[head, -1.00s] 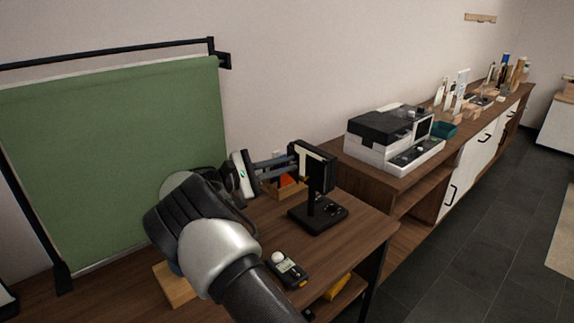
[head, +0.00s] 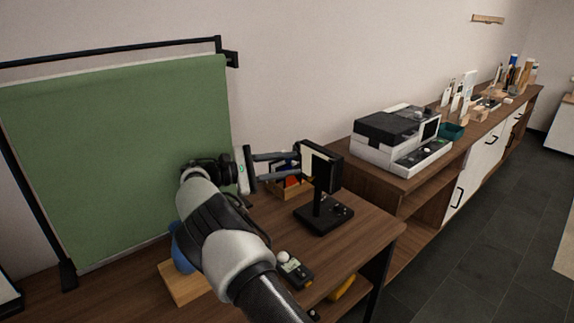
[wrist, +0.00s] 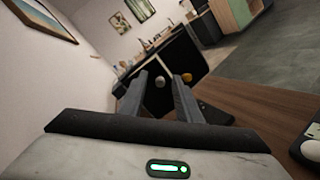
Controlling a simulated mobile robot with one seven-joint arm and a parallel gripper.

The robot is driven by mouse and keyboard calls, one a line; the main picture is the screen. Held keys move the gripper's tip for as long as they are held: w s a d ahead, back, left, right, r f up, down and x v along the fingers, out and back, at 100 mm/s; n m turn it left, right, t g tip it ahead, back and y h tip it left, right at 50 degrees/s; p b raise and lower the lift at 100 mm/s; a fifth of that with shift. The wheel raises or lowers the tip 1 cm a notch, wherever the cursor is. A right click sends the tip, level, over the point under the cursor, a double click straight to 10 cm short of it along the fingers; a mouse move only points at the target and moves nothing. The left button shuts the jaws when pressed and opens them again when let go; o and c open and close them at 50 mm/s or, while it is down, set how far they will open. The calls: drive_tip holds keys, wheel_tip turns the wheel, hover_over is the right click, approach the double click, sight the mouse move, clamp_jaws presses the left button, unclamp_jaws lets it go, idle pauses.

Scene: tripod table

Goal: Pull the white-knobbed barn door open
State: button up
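A small lamp panel (head: 322,170) with black flaps stands on a black base on the wooden table in the head view. The wrist view shows the dark barn door (wrist: 172,60) with a white knob (wrist: 160,82) and a yellow-orange knob (wrist: 186,77) to its right. My gripper (head: 299,161) points at the panel from the left. In the wrist view its fingers (wrist: 160,77) are apart, with the white knob showing in the gap between them. I cannot tell whether the fingertips are around the knob or short of it.
A green backdrop (head: 120,150) stands at the left. A wooden box (head: 288,188) is behind my fingers. A light meter (head: 294,269) lies in front of the lamp base. A blue object (head: 182,250) is beside my arm. A white and black machine (head: 402,138) stands to the right.

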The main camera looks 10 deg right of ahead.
drive_tip(key=shift+a, duration=0.1)
drive_tip(key=s+a, duration=0.1)
drive_tip(key=a, duration=0.6)
drive_tip(key=shift+s+a+p, duration=0.15)
drive_tip(key=shift+p, duration=0.2)
